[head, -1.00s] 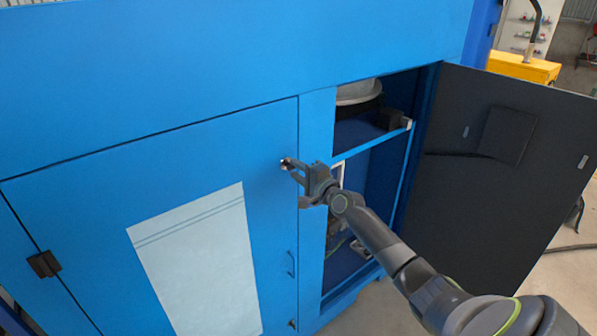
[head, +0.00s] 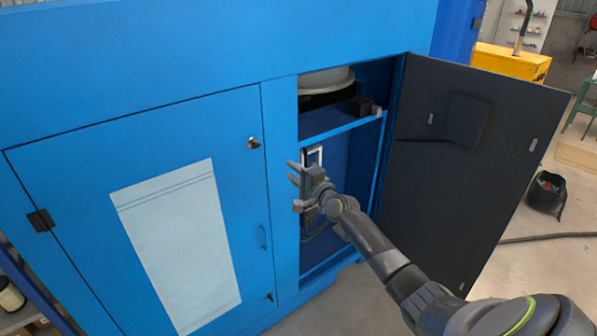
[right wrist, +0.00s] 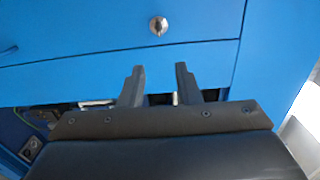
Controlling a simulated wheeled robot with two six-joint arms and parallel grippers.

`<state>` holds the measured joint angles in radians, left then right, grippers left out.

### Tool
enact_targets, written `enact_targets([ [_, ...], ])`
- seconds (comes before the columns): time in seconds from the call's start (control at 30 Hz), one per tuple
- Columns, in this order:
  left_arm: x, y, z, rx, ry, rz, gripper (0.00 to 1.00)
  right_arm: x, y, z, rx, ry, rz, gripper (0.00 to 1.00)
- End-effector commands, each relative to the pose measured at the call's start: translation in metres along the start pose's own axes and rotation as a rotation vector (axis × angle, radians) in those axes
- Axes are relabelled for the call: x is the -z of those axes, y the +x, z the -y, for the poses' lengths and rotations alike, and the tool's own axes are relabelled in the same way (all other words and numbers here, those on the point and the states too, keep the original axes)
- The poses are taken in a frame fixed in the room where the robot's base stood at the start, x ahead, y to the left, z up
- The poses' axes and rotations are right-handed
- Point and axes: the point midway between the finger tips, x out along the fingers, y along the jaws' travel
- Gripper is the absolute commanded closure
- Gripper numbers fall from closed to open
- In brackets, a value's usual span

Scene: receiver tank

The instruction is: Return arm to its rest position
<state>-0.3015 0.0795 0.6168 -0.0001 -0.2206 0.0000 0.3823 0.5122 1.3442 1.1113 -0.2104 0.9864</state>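My right gripper (head: 296,188) is in front of the blue cabinet (head: 150,125), near the post between the shut left door and the open right side. It is empty. In the right wrist view its two fingers (right wrist: 160,85) stand apart with nothing between them. A round metal lock (head: 253,143) on the shut door lies up and left of the gripper, apart from it; it also shows in the right wrist view (right wrist: 158,25). The right arm (head: 375,250) reaches in from the lower right. My left gripper is not in view.
The dark right door (head: 450,150) stands wide open, right of my arm. Behind the gripper, the open compartment holds a shelf (head: 342,128) and a round grey vessel (head: 326,82). A black bin (head: 546,192) and a hose (head: 545,237) are on the floor at right.

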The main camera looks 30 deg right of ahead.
Motion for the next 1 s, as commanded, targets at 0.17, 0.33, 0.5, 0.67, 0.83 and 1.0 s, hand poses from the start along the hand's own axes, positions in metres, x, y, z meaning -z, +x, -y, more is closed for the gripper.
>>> enact_targets([
  [0.17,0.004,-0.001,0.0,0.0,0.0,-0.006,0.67,-0.001,0.001,0.0,0.0,0.0,0.001,0.7],
  [0.33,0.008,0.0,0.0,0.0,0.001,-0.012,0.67,-0.001,0.001,0.0,0.0,0.0,0.001,0.7],
  [0.5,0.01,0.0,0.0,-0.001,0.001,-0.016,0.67,-0.001,0.001,0.0,0.0,0.0,0.001,0.7],
  [0.67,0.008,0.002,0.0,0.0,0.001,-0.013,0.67,-0.001,-0.001,-0.008,-0.01,-0.008,-0.003,0.7],
  [0.83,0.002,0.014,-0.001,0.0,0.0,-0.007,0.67,0.006,-0.016,-0.08,-0.113,-0.1,-0.034,0.7],
  [1.0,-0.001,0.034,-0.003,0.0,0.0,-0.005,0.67,0.011,-0.057,-0.203,-0.306,-0.286,-0.054,0.7],
])
